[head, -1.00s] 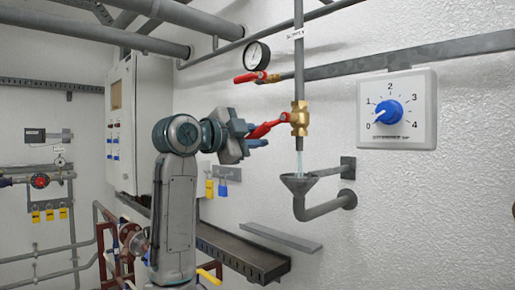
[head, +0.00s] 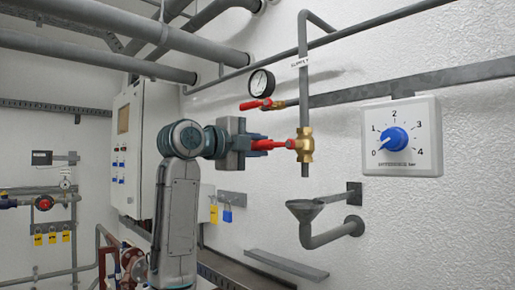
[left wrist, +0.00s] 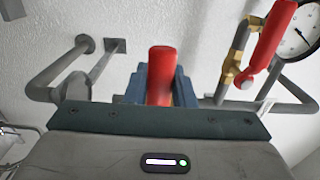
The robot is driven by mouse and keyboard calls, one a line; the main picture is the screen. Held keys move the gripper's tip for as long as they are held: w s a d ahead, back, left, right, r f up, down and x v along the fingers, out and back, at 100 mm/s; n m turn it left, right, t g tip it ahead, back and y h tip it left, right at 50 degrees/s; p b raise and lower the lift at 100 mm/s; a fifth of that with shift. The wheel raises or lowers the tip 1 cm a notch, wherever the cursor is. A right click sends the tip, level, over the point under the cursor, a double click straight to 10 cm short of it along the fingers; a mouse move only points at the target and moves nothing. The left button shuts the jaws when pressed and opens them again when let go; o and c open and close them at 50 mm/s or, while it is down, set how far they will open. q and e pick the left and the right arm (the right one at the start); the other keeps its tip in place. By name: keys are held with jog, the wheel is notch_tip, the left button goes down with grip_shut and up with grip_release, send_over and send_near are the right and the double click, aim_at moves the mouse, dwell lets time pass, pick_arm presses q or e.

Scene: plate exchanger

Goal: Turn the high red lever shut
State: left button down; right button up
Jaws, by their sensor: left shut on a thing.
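The red lever (head: 277,144) sits on a brass valve (head: 305,145) on the vertical pipe. It points left from the valve and lies about level. My left gripper (head: 258,145) is shut on the lever's outer end. In the left wrist view the red lever (left wrist: 162,75) stands between the blue fingers of the left gripper (left wrist: 161,90). No water shows between the pipe's end and the grey funnel (head: 304,209). My right gripper is in neither view.
Just above, a smaller red lever (head: 254,104) sits beside a round gauge (head: 261,82); both also show in the wrist view. A dial box with a blue knob (head: 394,141) is on the wall at right. Padlocks (head: 227,213) hang below my gripper.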

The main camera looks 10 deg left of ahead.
pick_arm(q)
jog(key=shift+r, duration=0.15)
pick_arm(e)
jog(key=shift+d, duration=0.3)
pick_arm(q)
jog(key=c, duration=1.2)
grip_release()
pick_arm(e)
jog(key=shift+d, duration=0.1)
pick_arm(q)
jog(key=shift+s+a, duration=0.1)
jog(key=shift+s, duration=0.1)
jog(key=b+v, duration=0.5)
jog(key=v, duration=0.5)
jog(key=shift+s, duration=0.25)
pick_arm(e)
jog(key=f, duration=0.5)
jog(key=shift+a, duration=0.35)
pick_arm(q)
jog(key=shift+a, duration=0.15)
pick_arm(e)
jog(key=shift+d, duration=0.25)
